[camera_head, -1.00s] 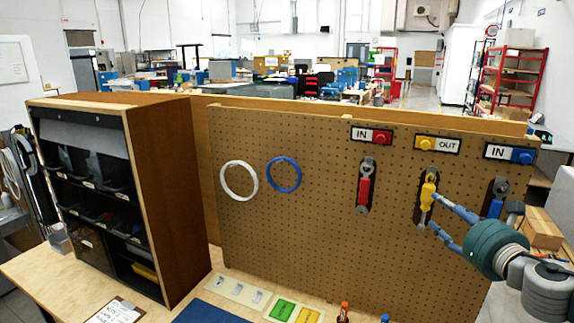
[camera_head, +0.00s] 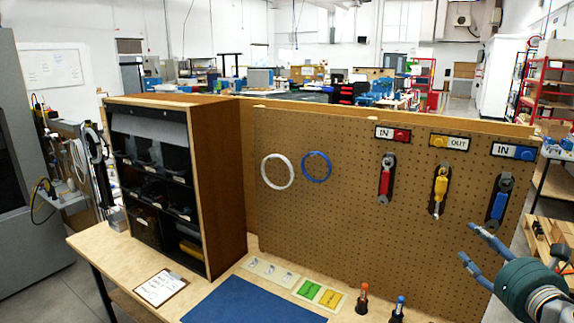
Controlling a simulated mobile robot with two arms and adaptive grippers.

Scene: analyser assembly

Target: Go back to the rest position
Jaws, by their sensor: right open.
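My right gripper (camera_head: 466,244) is at the lower right, in front of the pegboard, with its two blue fingers spread apart and nothing between them. It is apart from the yellow-handled tool (camera_head: 440,188), which hangs on the pegboard (camera_head: 330,220) under the OUT label (camera_head: 452,142). A red-handled tool (camera_head: 386,180) hangs to its left, under an IN label (camera_head: 399,134). A blue-handled tool (camera_head: 498,205) hangs to its right, under another IN label (camera_head: 513,151). My left gripper is not in view.
A wooden bin cabinet (camera_head: 226,190) stands left of the pegboard. On the table (camera_head: 92,240) are a blue mat (camera_head: 250,303), a clipboard (camera_head: 161,288), cards (camera_head: 320,294) and two small upright tools with orange (camera_head: 363,298) and blue (camera_head: 398,308) tops. White and blue rings hang on the board.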

